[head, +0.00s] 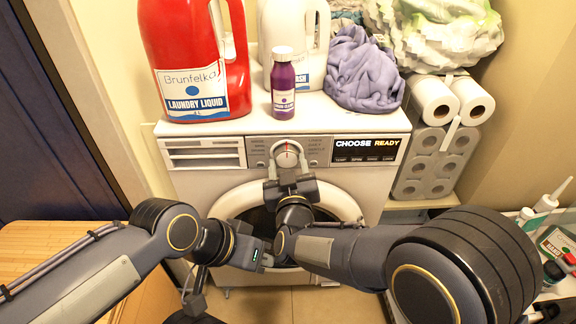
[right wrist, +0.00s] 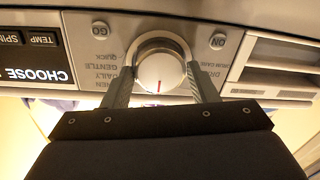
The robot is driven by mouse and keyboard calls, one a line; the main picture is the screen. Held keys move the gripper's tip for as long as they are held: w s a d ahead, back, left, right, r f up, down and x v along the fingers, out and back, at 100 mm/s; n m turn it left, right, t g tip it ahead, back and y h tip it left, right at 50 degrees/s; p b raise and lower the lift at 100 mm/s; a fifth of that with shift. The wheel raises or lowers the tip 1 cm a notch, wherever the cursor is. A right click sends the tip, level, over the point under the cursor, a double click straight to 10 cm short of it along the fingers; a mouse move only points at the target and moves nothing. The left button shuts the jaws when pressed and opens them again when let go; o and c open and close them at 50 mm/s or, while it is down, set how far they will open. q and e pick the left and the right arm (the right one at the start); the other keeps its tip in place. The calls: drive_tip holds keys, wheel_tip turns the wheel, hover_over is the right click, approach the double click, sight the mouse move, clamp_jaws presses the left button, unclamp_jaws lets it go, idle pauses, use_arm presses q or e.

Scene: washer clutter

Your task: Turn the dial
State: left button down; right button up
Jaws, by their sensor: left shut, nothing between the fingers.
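The dial (head: 286,154) is a round white knob with a red mark, in the middle of the washer's control panel. In the right wrist view the dial (right wrist: 161,70) shows its red line toward the bottom. My right gripper (head: 287,169) is at the dial from the front, one finger on each side. In the right wrist view my right gripper (right wrist: 160,75) has its fingertips against the dial's left and right edges. My left gripper (head: 192,299) is low in front of the washer, shut and empty, away from the dial.
The washer (head: 350,180) carries a red detergent jug (head: 190,45), a white jug (head: 315,70), a purple bottle (head: 283,85) and purple cloth (head: 362,75). Paper rolls (head: 430,160) stand at right. A wooden surface (head: 40,245) is at left. Bottles (head: 545,203) stand at lower right.

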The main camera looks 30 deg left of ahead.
drive_tip(key=c, duration=0.5)
drive_tip(key=shift+f+m+b, duration=0.2)
drive_tip(key=shift+m+b, duration=0.3)
drive_tip(key=shift+b, duration=0.25)
drive_tip(key=m+b, duration=0.7)
drive_tip(key=b, duration=0.1)
drive_tip(key=shift+f+m+b, duration=0.1)
drive_tip(key=shift+m+b, duration=0.2)
drive_tip(key=shift+b, duration=0.05)
drive_tip(key=m+b, duration=0.3)
drive_tip(key=m, duration=0.1)
drive_tip(key=shift+t, duration=0.4)
drive_tip(key=shift+r+m+b, duration=0.2)
drive_tip(key=shift+m+b, duration=0.5)
drive_tip(key=shift+m, duration=0.3)
drive_tip(key=shift+a, duration=0.1)
drive_tip(key=o, duration=1)
drive_tip(key=shift+c, duration=0.2)
